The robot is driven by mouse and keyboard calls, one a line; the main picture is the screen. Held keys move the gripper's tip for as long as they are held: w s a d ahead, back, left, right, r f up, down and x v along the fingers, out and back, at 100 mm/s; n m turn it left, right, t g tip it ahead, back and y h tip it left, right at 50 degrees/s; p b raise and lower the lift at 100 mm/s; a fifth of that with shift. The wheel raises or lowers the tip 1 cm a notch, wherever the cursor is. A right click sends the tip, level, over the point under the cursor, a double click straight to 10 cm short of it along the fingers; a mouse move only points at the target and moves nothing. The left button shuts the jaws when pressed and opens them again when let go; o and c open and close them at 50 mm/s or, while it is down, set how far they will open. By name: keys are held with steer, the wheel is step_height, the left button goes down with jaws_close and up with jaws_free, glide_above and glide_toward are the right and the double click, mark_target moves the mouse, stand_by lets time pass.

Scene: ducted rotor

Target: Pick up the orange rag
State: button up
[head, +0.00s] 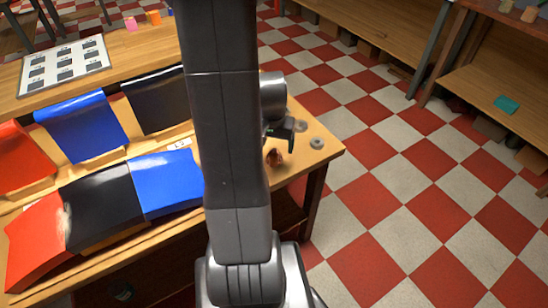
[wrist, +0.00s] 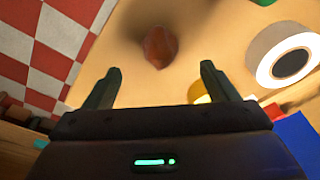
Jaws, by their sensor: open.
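The orange rag (head: 275,157) looks like a small crumpled reddish-brown lump on the wooden table top, near its right end in the head view. In the wrist view the rag (wrist: 160,47) lies ahead of the fingertips, roughly centred between them and a little blurred. My gripper (wrist: 161,70) is open with nothing between its fingers. In the head view my gripper (head: 284,130) shows just behind the rag, partly hidden by my own arm. I cannot tell its exact height above the table.
A grey ring (head: 316,142) lies right of the rag; a white roll (wrist: 285,55) and part of a yellow thing (wrist: 200,95) show in the wrist view. Blue, black and red sloped panels (head: 168,182) fill the table's left. The checkered floor (head: 400,200) is open at right.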

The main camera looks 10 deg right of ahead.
mark_target(274, 152)
steer(key=shift+w+d+f, duration=0.1)
steer(key=shift+f, duration=1.25)
steer(key=shift+w+f, duration=0.1)
steer(key=shift+f, duration=1.25)
steer(key=shift+c, duration=0.4)
steer(key=c, duration=1)
